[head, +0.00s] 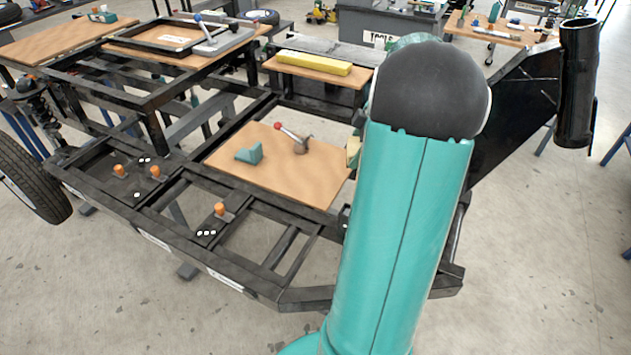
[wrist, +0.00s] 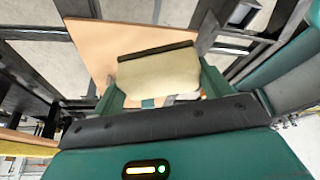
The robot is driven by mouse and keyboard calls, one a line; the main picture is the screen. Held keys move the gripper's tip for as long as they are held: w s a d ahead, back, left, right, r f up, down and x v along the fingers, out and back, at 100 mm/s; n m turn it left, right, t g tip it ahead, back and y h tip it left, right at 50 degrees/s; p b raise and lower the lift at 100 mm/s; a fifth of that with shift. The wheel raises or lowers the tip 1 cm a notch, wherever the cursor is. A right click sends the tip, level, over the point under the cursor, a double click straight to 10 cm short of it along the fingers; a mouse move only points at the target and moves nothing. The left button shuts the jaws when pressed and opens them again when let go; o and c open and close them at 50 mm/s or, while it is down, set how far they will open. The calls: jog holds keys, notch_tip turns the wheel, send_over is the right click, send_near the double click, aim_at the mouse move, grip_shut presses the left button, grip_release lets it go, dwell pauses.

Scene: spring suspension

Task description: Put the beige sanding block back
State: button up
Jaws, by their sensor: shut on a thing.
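The beige sanding block (wrist: 158,74) is between the two teal fingers of my gripper (wrist: 161,86) in the wrist view. It has a dark strip along its far edge. My gripper is shut on it. In the head view only a small beige part of the block (head: 353,150) shows beside my teal arm, near the right edge of a wooden board (head: 265,178). My arm hides the rest of the block and most of the gripper there. I cannot tell how high the block is above the board.
On the board stand a teal block (head: 249,153) and a lever clamp with a red tip (head: 294,137). A yellow bar (head: 314,63) lies on a board behind. Orange-topped pegs (head: 220,209) stand on the black frame (head: 160,222). A black tube (head: 577,85) rises at the right.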

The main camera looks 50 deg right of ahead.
aim_at(310, 190)
jog(key=w+a+f, duration=0.6)
jog(key=shift+w+a+f, duration=0.1)
jog(key=shift+a+f, duration=0.15)
jog(key=shift+f, duration=0.1)
jog(key=shift+w+a+f, duration=0.3)
jog(key=shift+a+f, duration=0.05)
jog(key=shift+f, duration=0.2)
jog(key=shift+w+a+f, duration=0.3)
jog(key=shift+f, duration=0.2)
jog(key=shift+d+f, duration=0.15)
jog(key=shift+f, duration=1.2)
jog(key=shift+f, duration=0.15)
jog(key=o, duration=0.9)
jog(key=shift+o, duration=0.2)
